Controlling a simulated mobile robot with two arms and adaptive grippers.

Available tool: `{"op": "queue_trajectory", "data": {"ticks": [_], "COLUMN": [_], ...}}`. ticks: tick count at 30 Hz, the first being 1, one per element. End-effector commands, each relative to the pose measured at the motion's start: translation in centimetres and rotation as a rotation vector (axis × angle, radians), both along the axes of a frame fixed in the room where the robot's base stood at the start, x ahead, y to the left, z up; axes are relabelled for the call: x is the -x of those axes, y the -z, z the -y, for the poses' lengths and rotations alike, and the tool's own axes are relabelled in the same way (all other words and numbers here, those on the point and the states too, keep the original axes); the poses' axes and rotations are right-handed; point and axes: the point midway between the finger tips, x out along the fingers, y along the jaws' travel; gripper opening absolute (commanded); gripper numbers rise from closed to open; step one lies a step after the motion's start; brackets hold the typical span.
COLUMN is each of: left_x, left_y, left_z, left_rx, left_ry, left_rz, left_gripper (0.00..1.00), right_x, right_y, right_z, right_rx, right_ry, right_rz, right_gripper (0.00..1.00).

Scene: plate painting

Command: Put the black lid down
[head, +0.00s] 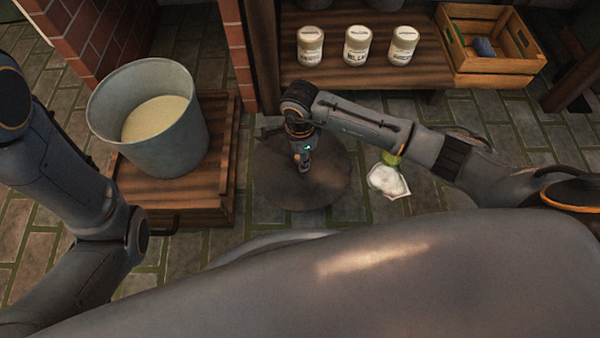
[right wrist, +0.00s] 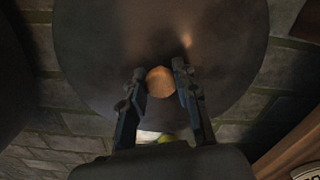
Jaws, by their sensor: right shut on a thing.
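The black lid (head: 325,184) is a dark round disc in the middle of the head view, over the stone floor right of the wooden platform. My right gripper (head: 304,168) is above its centre. In the right wrist view the lid (right wrist: 110,50) fills the upper middle, and its round tan knob (right wrist: 160,81) sits between the fingers of my right gripper (right wrist: 160,84), which is shut on it. I cannot tell whether the lid touches the floor. My left arm shows at the left of the head view, but its gripper is out of sight.
A metal bucket (head: 186,140) with pale contents stands on a wooden platform (head: 222,190) at the left. A shelf (head: 375,75) at the back holds white jars (head: 357,46) and a wooden crate (head: 500,66). A white crumpled item (head: 387,181) lies right of the lid.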

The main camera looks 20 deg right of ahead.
Motion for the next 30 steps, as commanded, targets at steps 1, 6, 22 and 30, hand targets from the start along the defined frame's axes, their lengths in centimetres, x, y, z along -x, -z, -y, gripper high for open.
{"op": "queue_trajectory", "data": {"ticks": [1,6,22,30], "left_x": [0.0,-0.1,0.0,0.0], "left_y": [1.4,2.3,4.3,4.4], "left_z": [0.0,0.0,0.0,0.0], "left_rx": [0.000,0.000,-0.001,-0.001], "left_ry": [0.000,0.000,-0.001,-0.001], "left_rz": [-0.001,-0.002,-0.001,-0.001], "left_gripper": [0.34,0.34,0.34,0.34], "right_x": [0.0,0.0,0.0,0.0], "right_y": [1.6,2.9,5.7,5.9], "right_z": [-0.1,-0.1,0.0,0.0], "right_rx": [-0.002,-0.002,0.000,0.000], "right_ry": [0.000,-0.001,-0.002,-0.002], "right_rz": [-0.001,0.001,0.001,0.000], "right_gripper": [0.00,0.00,0.00,0.53]}}
